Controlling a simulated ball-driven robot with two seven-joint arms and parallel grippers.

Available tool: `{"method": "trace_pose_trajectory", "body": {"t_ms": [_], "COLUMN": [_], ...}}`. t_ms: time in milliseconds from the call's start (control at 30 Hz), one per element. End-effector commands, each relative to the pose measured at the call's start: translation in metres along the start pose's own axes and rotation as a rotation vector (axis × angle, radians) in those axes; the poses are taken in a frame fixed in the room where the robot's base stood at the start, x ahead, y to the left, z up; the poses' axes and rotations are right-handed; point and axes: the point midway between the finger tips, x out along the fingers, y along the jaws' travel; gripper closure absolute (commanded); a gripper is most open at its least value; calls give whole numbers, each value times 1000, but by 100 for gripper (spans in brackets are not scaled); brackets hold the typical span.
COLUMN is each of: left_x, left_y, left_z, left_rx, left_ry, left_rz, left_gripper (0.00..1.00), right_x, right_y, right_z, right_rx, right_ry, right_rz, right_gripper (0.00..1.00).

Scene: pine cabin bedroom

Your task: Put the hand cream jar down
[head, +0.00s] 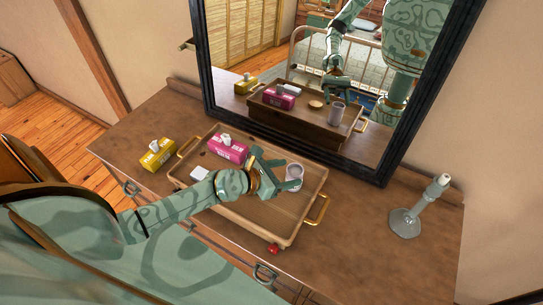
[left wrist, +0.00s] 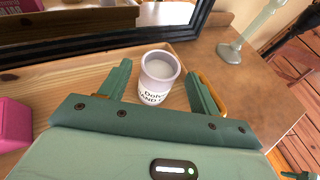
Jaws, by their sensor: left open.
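The hand cream jar (head: 294,171) is a pale grey-white open-topped cup shape with dark lettering. It stands upright in the right part of the wooden tray (head: 252,213). In the left wrist view the jar (left wrist: 157,86) sits between the two fingers, with a gap visible on each side. My left gripper (head: 273,172) is open just to the left of the jar in the head view; its fingers (left wrist: 160,80) also show in the left wrist view. The jar's underside is hidden.
The tray has brass handles and also holds a pink tissue box (head: 227,148) and a small white item (head: 200,173). A yellow tissue box (head: 156,154) stands left of it. A mirror (head: 388,150) rises behind. A grey stand (head: 407,220) is at right; dresser top between is clear.

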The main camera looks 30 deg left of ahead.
Motion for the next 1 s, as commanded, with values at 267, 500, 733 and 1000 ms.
{"method": "trace_pose_trajectory", "body": {"t_ms": [267,500,733,1000], "left_x": [-56,-67,-66,-66], "left_y": [0,0,0,0], "left_z": [-1,0,0,0], "left_rx": [0,-1,-1,-1], "left_ry": [1,-1,-1,-1], "left_rz": [0,0,0,0], "left_gripper": [37,37,37,37], "right_x": [-6,-6,-6,-6], "right_y": [-4,-4,-4,-2], "right_z": [-2,-2,-2,-1], "right_rx": [2,1,1,0], "right_ry": [2,2,2,1], "right_rz": [-5,-5,-5,-3], "right_gripper": [38,38,38,38]}}
